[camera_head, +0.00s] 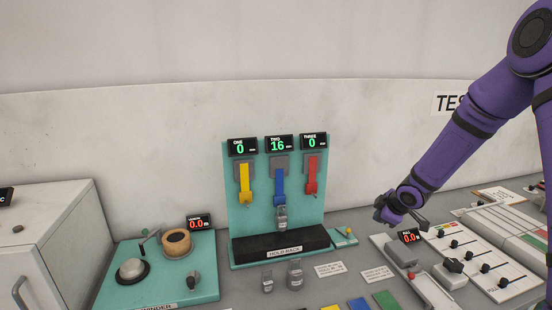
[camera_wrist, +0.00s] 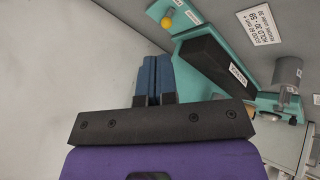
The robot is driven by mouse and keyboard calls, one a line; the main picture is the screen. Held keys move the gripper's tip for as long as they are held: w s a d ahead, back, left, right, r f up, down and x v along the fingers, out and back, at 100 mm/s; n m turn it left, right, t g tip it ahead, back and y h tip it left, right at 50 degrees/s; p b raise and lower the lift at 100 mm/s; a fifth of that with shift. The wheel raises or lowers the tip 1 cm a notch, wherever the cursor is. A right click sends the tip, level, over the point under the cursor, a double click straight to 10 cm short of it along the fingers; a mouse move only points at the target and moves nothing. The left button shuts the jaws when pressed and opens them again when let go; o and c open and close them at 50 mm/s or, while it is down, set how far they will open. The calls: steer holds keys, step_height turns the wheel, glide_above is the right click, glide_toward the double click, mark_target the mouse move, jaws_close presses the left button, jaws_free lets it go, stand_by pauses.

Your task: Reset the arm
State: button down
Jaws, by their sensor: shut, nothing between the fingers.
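My purple arm (camera_head: 480,110) reaches in from the upper right in the head view, its end over the bench right of the teal test stand (camera_head: 238,200). In the wrist view my gripper (camera_wrist: 151,62) has its blue fingers together, with nothing between them. The stand carries yellow (camera_head: 244,180), blue (camera_head: 280,185) and red (camera_head: 312,175) strips. Their displays read 0, 16 and 0. A small metal weight (camera_head: 281,218) hangs at the foot of the blue strip.
Two metal weights (camera_head: 295,276) stand in front of the stand. A teal rewinder (camera_head: 205,285) with a tan roll (camera_head: 176,241) is at the left. A grey device (camera_head: 400,251) and a slider panel (camera_head: 500,278) are at the right. The wall is behind.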

steer(key=s+r+m+h, duration=0.2)
steer(key=s+r+m, duration=0.2)
steer(key=s+r, duration=0.55)
steer(key=s+r+m+h, duration=0.25)
steer(key=s+r, duration=0.35)
steer(key=r, duration=0.7)
steer(key=s+a+r+m+y, duration=0.1)
steer(key=s+a+r+m, duration=0.1)
steer(key=s, duration=1)
steer(key=s+a+r+m+g+y, duration=0.1)
steer(key=s+a+r+m, duration=0.2)
steer(key=s, duration=0.8)
steer(key=shift+s+a+r+m+g+y, duration=0.15)
steer(key=shift+s+r+m+g+y, duration=0.2)
steer(key=shift+m, duration=0.3)
stand_by(2.8)
